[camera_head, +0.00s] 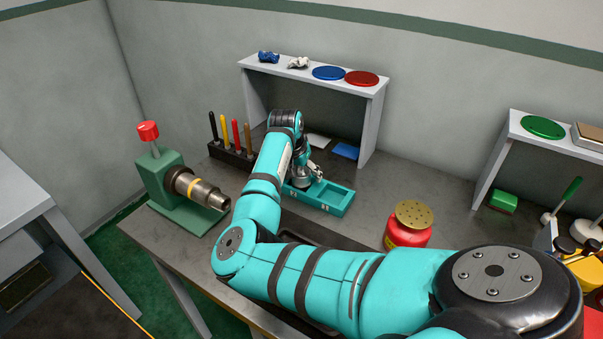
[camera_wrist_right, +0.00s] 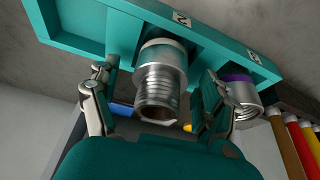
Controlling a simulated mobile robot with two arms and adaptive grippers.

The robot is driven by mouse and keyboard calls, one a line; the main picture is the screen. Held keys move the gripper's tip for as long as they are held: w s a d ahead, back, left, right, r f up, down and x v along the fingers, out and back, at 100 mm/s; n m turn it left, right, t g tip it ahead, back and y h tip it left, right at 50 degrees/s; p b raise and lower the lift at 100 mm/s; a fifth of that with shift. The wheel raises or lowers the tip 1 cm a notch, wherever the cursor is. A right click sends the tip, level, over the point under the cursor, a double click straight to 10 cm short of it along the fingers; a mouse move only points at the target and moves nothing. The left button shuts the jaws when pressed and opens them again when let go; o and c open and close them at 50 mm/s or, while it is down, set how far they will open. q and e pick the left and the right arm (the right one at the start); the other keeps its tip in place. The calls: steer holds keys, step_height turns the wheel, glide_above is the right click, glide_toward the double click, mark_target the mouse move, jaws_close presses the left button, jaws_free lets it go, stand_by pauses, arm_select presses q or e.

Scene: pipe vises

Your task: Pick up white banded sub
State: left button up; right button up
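The white banded sub (camera_wrist_right: 160,82) is a silver threaded piece with a pale white band, seated in the teal tray (camera_wrist_right: 100,22) in the right wrist view. My right gripper (camera_wrist_right: 160,72) is open, with one finger on each side of this sub and a visible gap to both. A purple banded sub (camera_wrist_right: 240,93) sits beside it in the tray. In the head view my right gripper (camera_head: 304,174) is over the left part of the teal tray (camera_head: 336,205) and hides the subs. My left gripper is not in view.
A green vise (camera_head: 160,178) holding a pipe stands left on the bench. A rack of coloured markers (camera_head: 232,154) is behind the arm. A grey shelf (camera_head: 371,110) stands behind the tray. A red pot (camera_head: 406,237) stands to the right.

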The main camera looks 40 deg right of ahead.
steer(key=c, duration=1.4)
steer(key=shift+c, duration=0.2)
steer(key=shift+r, duration=0.15)
